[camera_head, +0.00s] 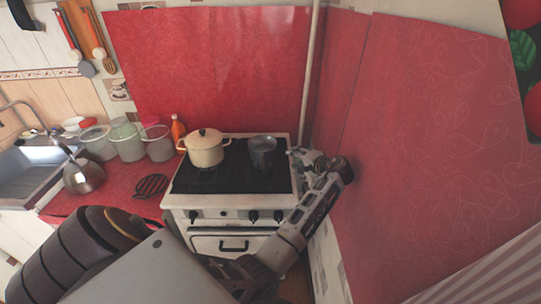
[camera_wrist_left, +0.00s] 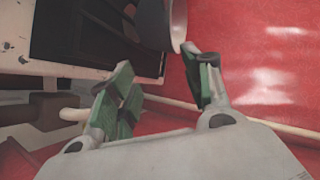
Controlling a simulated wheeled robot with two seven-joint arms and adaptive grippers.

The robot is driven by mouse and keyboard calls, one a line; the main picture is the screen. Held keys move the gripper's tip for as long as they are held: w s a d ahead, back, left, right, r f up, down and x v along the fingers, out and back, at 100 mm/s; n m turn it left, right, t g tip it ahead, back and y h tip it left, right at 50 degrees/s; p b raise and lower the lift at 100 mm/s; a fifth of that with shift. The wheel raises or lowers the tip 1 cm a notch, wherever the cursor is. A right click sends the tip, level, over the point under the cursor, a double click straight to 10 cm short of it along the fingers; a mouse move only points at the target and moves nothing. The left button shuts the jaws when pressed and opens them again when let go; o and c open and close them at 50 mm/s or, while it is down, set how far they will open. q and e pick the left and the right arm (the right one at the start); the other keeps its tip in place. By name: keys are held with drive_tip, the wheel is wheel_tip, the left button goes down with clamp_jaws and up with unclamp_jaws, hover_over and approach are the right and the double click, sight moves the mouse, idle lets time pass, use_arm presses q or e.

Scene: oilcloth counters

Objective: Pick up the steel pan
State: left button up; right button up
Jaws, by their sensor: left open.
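The steel pan (camera_head: 262,151) is a small, dark grey pot standing upright on the right side of the stove top in the head view. Its side also shows at the top of the left wrist view (camera_wrist_left: 153,24), partly cut off by the frame. My left gripper (camera_head: 302,157) is just right of the pan, at the stove's right edge. In the left wrist view its green-padded fingers (camera_wrist_left: 165,76) are apart, with nothing between them. The pan lies beyond the fingertips. I cannot make out its handle. My right gripper is not in view.
A cream lidded pot (camera_head: 204,150) stands left of the pan on the stove (camera_head: 228,203). A light vertical pipe (camera_head: 310,75) and red oilcloth wall (camera_head: 430,150) are close by the gripper. Jars (camera_head: 127,143), a kettle (camera_head: 84,177) and a black trivet (camera_head: 151,185) are on the left counter.

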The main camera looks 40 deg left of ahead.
sight(263, 158)
use_arm(q)
drive_tip(key=s+a+f+g+y+p, duration=0.1)
drive_tip(key=s+a+f+g, duration=0.1)
drive_tip(key=a, duration=0.7)
drive_tip(key=shift+s+g, duration=0.5)
drive_tip(key=shift+s, duration=0.3)
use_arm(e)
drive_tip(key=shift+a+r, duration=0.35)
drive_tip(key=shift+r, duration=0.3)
use_arm(q)
drive_tip(key=shift+a, duration=0.1)
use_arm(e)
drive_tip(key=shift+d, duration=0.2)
